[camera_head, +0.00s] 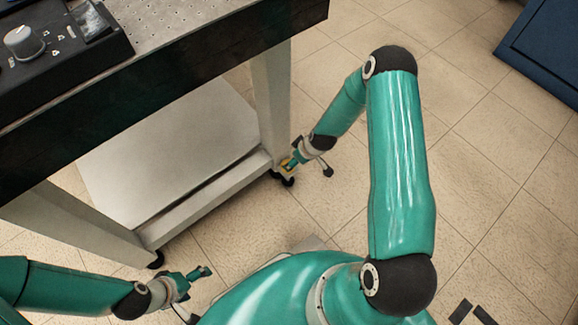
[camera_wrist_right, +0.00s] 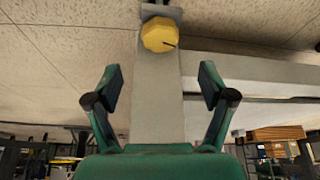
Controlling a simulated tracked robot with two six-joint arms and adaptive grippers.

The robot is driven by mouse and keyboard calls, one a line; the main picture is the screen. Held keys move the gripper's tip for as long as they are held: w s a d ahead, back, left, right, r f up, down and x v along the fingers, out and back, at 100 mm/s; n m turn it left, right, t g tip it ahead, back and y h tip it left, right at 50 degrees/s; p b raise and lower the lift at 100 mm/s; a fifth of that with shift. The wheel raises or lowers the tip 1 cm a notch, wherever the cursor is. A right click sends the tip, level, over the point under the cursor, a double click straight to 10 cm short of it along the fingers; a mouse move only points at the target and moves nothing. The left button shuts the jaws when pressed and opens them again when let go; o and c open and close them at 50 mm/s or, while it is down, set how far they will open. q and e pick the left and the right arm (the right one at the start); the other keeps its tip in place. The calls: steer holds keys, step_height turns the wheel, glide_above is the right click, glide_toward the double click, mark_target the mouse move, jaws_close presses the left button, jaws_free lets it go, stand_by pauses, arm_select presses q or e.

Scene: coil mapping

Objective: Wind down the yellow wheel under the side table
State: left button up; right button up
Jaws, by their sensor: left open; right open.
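The side table (camera_head: 272,95) has a dark edge, a perforated metal top and white legs, and stands at the left in the head view. The yellow wheel (camera_head: 286,163) is low at its near right leg, partly hidden by my right gripper (camera_head: 297,155). In the right wrist view the round yellow wheel (camera_wrist_right: 159,35) sits at the leg's floor end. There my right gripper (camera_wrist_right: 160,82) is open and empty, its fingers on either side of the leg, short of the wheel. My left gripper (camera_head: 200,275) is open and empty, low in front of the table.
A black control box with a knob (camera_head: 24,42) is on the tabletop. A white lower shelf (camera_head: 165,150) spans the legs. Black casters (camera_head: 156,260) show at the leg feet. A blue cabinet (camera_head: 545,50) is at the upper right. Tiled floor (camera_head: 490,170) lies clear at the right.

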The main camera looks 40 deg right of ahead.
arm_select(q)
step_height(320, 180, down, 3)
steer(key=b, duration=0.2)
steer(key=shift+f+b, duration=0.2)
steer(key=shift+b, duration=0.2)
arm_select(e)
steer(key=x, duration=0.8)
steer(key=shift+w+f, duration=0.1)
steer(key=shift+f, duration=0.15)
steer(key=c, duration=1.2)
steer(key=shift+o, duration=0.2)
steer(key=shift+a+r+m+h+p, duration=0.15)
steer(key=shift+m+h+p, duration=0.25)
steer(key=shift+p, duration=0.45)
steer(key=shift+m+p, duration=0.55)
steer(key=shift+m, duration=0.25)
steer(key=shift+m+h+p, duration=0.45)
steer(key=shift+m+h, duration=0.05)
steer(key=shift+m, duration=0.5)
arm_select(q)
steer(key=shift+r, duration=2.05)
arm_select(e)
steer(key=shift+m+h, duration=0.3)
steer(key=shift+m, duration=0.5)
